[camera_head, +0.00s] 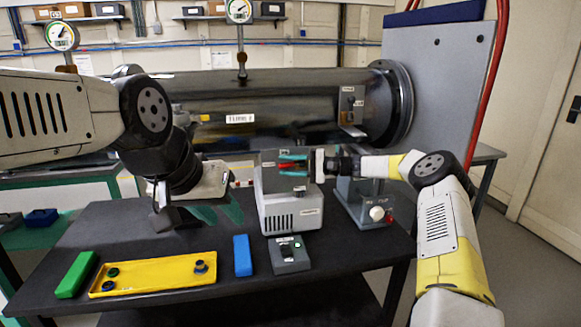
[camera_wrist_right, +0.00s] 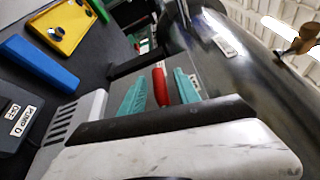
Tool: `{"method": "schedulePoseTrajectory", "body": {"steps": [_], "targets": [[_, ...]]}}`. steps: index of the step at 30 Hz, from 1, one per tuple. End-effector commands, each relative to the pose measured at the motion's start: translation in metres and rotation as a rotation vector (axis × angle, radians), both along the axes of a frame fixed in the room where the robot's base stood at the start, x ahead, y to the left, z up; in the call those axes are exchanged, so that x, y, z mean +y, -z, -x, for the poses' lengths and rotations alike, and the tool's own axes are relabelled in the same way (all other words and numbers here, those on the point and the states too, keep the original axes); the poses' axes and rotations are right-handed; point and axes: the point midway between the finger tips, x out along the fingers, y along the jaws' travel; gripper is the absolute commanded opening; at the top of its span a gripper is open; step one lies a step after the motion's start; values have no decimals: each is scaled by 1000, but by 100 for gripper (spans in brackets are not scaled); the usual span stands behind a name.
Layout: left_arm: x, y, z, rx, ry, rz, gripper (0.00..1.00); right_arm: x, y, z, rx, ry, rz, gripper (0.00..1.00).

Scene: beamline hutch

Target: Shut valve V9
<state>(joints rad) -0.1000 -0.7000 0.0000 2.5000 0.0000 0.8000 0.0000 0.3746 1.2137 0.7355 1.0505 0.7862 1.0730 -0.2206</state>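A red handle (camera_head: 288,166) shows at the top of a grey boxy unit (camera_head: 291,213) on the dark table; no V9 label is readable. In the right wrist view the red handle (camera_wrist_right: 161,84) lies between the two teal fingers of my right gripper (camera_wrist_right: 161,92). That gripper (camera_head: 293,165) comes in from the right in the head view. Its fingers stand apart on either side of the handle, with narrow gaps visible. My left gripper (camera_head: 217,210) points down over the table left of the unit, its teal fingers apart and empty.
A yellow tray (camera_head: 150,286) with several dark knobs, a green block (camera_head: 76,274), a blue block (camera_head: 243,256) and a grey switch box (camera_head: 289,256) lie along the front. A dark horizontal pipe (camera_head: 285,90) runs behind. A box with a white knob (camera_head: 362,205) stands right.

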Motion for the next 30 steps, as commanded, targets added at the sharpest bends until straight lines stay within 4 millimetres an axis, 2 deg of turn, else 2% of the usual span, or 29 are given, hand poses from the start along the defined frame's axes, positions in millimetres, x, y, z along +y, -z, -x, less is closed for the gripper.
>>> {"method": "schedulePoseTrajectory", "body": {"steps": [5,8,15,21,30], "targets": [[0,0,0,0,0,0,36,-2,0,0,-1,1,1,39],[0,0,0,0,0,0,36,-10,-1,0,-1,3,2,39],[0,0,0,0,0,0,36,-51,-3,5,0,4,1,39],[0,0,0,0,0,0,36,-73,-4,9,0,1,0,39],[0,0,0,0,0,0,36,-78,-5,9,0,0,0,39]]}}
